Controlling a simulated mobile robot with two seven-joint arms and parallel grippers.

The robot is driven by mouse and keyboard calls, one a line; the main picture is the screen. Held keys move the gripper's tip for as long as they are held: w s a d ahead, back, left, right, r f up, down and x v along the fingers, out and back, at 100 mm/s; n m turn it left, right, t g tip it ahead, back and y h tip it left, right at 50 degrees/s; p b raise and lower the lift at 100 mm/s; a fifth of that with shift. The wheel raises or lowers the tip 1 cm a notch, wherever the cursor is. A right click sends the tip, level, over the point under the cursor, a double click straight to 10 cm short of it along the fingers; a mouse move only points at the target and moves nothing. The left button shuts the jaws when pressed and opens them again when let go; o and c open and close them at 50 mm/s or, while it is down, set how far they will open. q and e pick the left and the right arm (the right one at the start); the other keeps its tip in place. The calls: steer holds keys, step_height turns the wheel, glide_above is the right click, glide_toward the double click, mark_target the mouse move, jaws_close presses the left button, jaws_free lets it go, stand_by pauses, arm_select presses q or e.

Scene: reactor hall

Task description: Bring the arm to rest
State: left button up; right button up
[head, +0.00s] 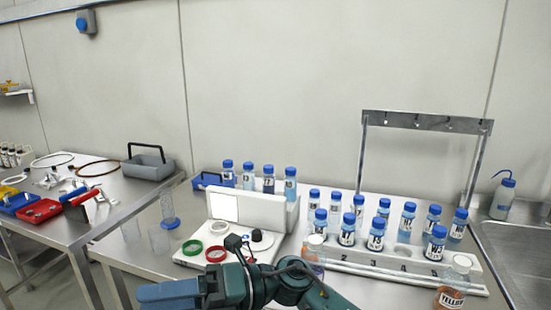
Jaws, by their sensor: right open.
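My right arm comes in from the bottom edge of the head view, dark green with black cables. My right gripper (152,294) is at the bottom, left of the middle, with its blue-grey end pointing left. It is open, and I see nothing held in it. It is in front of the bench's near edge, and its lower part is cut off by the frame. My left gripper is not in view.
Close behind the arm stands a white instrument (262,212) with a green ring (192,247) and a red ring (216,254). Right of it, a white rack (405,250) holds several blue-capped bottles. An orange bottle labelled YELLOW (452,285) stands at the near right.

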steer(key=w+d+f+m+t+h, duration=0.35)
steer(key=d+f+m+t, duration=0.7)
steer(key=m, duration=0.65)
steer(key=w+d+f+m+t+h, duration=0.4)
steer(key=d+m+t, duration=0.3)
steer(key=m+t, duration=0.85)
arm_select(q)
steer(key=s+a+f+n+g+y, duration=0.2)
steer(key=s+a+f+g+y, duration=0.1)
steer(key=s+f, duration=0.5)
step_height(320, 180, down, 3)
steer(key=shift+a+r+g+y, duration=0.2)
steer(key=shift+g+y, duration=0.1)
arm_select(e)
steer(key=s+d+f+m+g+h, duration=0.3)
steer(key=s+d+f+m+g, duration=0.1)
steer(key=f, duration=0.5)
steer(key=s+d+f+m+g+h, duration=0.4)
steer(key=s+d+f+m, duration=0.2)
steer(key=s, duration=0.5)
step_height(320, 180, down, 4)
steer(key=shift+d+r+m, duration=0.2)
steer(key=shift+d+m, duration=0.15)
steer(key=shift+d, duration=0.65)
steer(key=shift+s+h, duration=0.1)
steer(key=shift+h, duration=0.15)
